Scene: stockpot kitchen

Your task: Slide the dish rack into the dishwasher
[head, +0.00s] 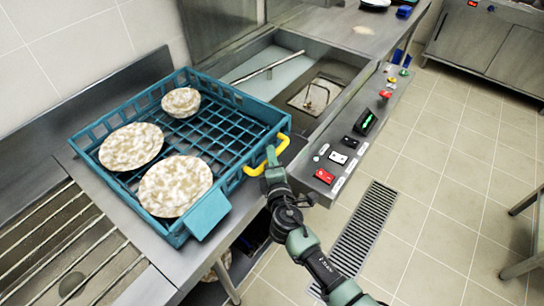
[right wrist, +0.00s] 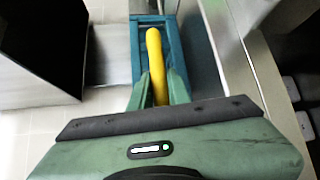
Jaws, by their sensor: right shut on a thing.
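The teal dish rack (head: 200,207) sits on the steel counter at the left of the head view. The dishwasher (head: 304,87) is the open steel bay right of and beyond the rack, with a metal arm inside. My left gripper is out of view.
A control panel (head: 350,140) with coloured buttons runs along the dishwasher's front. A slatted steel drainer (head: 60,240) lies left of the rack. A floor grate (head: 358,235) and open tiled floor are at the right.

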